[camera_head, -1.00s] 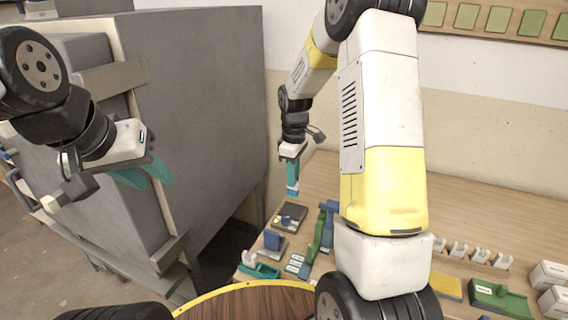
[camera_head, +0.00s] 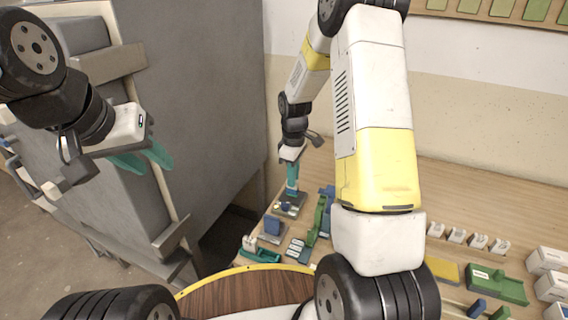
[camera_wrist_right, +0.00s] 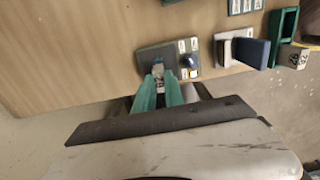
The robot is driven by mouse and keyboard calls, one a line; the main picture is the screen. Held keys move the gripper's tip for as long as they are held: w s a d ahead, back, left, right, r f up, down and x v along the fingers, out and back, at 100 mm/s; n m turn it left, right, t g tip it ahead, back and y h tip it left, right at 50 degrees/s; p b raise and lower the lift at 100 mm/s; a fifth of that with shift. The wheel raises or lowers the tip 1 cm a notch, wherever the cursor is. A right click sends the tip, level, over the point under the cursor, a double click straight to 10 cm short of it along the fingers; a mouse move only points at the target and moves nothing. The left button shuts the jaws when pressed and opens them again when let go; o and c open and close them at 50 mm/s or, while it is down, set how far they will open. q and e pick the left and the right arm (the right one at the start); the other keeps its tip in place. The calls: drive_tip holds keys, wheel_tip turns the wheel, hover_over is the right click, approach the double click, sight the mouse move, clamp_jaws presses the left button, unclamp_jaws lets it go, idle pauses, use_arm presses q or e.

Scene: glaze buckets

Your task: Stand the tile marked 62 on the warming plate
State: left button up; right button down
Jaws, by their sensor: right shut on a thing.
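My right gripper (camera_head: 292,180) points down at the dark grey plate (camera_head: 297,209) on the table, likely the warming plate. It is shut on a small tile, bluish in the head view (camera_head: 291,193). In the right wrist view, the tile's pale edge (camera_wrist_right: 158,68) shows between the teal fingertips (camera_wrist_right: 159,90), over the left part of the plate (camera_wrist_right: 148,55). I cannot read its mark or tell whether its bottom touches the plate. My left gripper (camera_head: 143,160) is open and empty, in front of the grey cabinet, far from the plate.
A blue upright piece in a grey stand (camera_wrist_right: 235,50) is right of the plate in the wrist view. Beyond it are a green holder (camera_wrist_right: 284,36) and a pale marked block (camera_wrist_right: 293,57). The table left of the plate (camera_wrist_right: 70,60) is clear. A grey cabinet (camera_head: 215,110) stands left.

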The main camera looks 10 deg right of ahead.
drive_tip(key=shift+f, duration=0.25)
idle(0.6)
drive_tip(key=c, duration=1.3)
unclamp_jaws()
drive_tip(key=shift+c, duration=0.2)
drive_tip(key=shift+r, duration=3.5)
